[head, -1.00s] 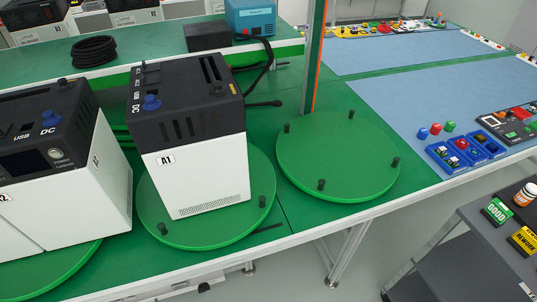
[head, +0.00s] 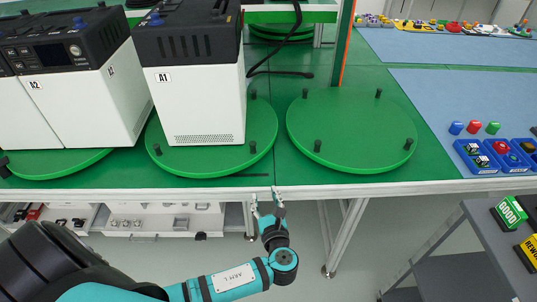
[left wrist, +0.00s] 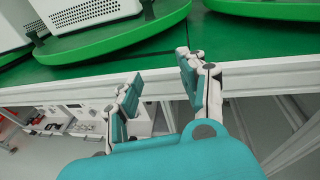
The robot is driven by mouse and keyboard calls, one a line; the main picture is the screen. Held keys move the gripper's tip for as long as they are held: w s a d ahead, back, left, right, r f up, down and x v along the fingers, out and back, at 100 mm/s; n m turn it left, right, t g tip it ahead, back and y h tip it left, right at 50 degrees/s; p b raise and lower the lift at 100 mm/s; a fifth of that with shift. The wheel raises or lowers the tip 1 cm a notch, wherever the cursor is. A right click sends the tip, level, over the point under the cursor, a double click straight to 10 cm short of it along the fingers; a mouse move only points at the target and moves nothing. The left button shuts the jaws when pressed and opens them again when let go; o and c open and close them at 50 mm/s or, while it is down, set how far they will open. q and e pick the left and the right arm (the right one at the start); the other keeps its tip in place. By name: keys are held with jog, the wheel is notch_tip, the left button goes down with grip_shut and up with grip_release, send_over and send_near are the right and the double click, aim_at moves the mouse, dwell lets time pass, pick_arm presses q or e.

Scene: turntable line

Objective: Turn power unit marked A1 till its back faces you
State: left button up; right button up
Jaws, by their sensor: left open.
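The power unit marked A1 (head: 200,100) has a white body and a dark top. It stands on a green turntable (head: 262,135) with short dark pegs, and its side with the A1 label and a vent grille faces me. Its lower edge shows in the left wrist view (left wrist: 90,12) above the turntable rim (left wrist: 120,38). My left gripper (head: 268,203) is open and empty, just in front of the table's front edge and below the turntable. In the left wrist view its fingers (left wrist: 160,85) are spread with nothing between them. My right gripper is not in view.
The unit marked A2 (head: 75,100) stands on another turntable at the left. An empty turntable (head: 350,130) lies to the right. A post (head: 343,45) rises behind it. The table's front rail (head: 400,187) runs near my gripper. Blue bins (head: 478,160) are at the right.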

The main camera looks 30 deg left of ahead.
aim_at(253, 147)
pick_arm(q)
notch_tip(253, 147, up, 6)
jog(key=t+y, duration=0.1)
jog(key=y, duration=0.1)
jog(key=x, duration=1.1)
jog(key=f+x, duration=0.1)
jog(key=x, duration=0.5)
jog(key=shift+w+a, duration=0.1)
jog(key=c, duration=0.9)
grip_shut()
jog(key=shift+f, duration=0.1)
